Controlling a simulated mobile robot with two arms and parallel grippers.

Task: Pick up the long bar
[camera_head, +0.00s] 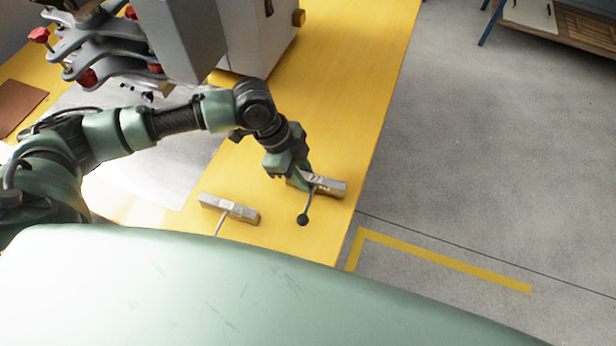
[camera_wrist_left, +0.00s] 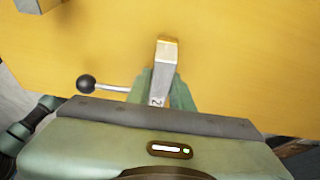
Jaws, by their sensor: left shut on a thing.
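A grey metal bar (camera_head: 329,187) with dark markings and a thin rod ending in a black ball (camera_head: 303,220) is at the right side of the yellow table. My left gripper (camera_head: 300,178) is shut on this bar from above. In the left wrist view the bar (camera_wrist_left: 165,58) stands out past the green fingers (camera_wrist_left: 160,88), and the black ball (camera_wrist_left: 86,84) is to the left. I cannot tell whether the bar touches the table. A second, similar grey bar (camera_head: 228,208) with a rod lies to the left, nearer to me. My right gripper is not in view.
The yellow table (camera_head: 340,90) is clear behind the held bar. A grey machine (camera_head: 250,40) and a clamp with red knobs (camera_head: 88,78) stand at the back left. A metal sheet (camera_head: 170,180) lies under my left arm. The table's right edge is close to the bar.

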